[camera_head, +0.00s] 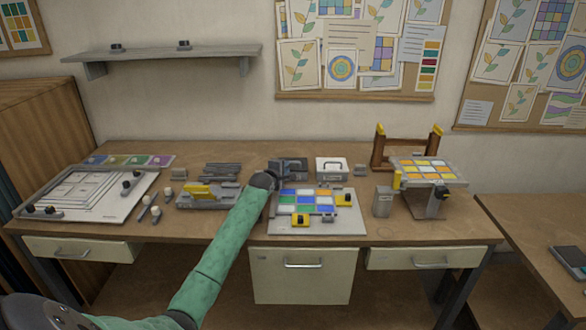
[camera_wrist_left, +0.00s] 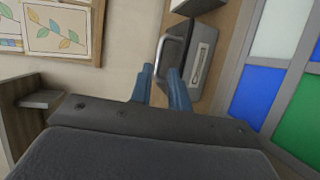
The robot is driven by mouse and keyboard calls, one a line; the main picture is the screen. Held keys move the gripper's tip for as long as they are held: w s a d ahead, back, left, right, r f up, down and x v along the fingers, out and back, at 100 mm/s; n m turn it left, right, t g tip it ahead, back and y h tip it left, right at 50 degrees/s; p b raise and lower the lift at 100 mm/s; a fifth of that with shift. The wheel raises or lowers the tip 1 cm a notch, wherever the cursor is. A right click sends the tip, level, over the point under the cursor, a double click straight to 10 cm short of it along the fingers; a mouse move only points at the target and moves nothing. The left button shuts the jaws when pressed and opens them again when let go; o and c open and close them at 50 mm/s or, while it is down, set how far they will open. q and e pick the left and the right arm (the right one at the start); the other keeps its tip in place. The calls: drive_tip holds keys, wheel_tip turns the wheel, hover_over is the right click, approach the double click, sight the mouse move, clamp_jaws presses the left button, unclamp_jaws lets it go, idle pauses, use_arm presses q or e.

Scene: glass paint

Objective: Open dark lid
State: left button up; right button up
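The dark lid (camera_head: 293,161) tops a small dark grey box at the back middle of the table, partly hidden by my left gripper. The lid looks shut in the head view. My left gripper (camera_head: 283,172) is at the box's front left. In the left wrist view its blue fingers (camera_wrist_left: 160,72) are apart, with the handle's near end between or just beyond their tips. I cannot tell whether they touch it. My right gripper is not in view.
A white-lidded box (camera_head: 331,169) stands close right of the dark box. A coloured glass panel (camera_head: 306,201) lies in front. A grey fixture with a yellow part (camera_head: 199,190) is to the left. A wooden rack (camera_head: 406,149) stands at the back right.

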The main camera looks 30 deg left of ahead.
sight(293, 162)
use_arm(q)
drive_tip(key=shift+p+x, duration=1.35)
drive_tip(key=shift+x, duration=2.5)
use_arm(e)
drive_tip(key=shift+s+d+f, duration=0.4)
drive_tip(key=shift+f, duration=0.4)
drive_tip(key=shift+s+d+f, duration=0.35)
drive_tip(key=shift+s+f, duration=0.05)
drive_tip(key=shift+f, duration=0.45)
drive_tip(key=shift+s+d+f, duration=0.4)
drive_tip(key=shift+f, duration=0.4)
use_arm(q)
clamp_jaws()
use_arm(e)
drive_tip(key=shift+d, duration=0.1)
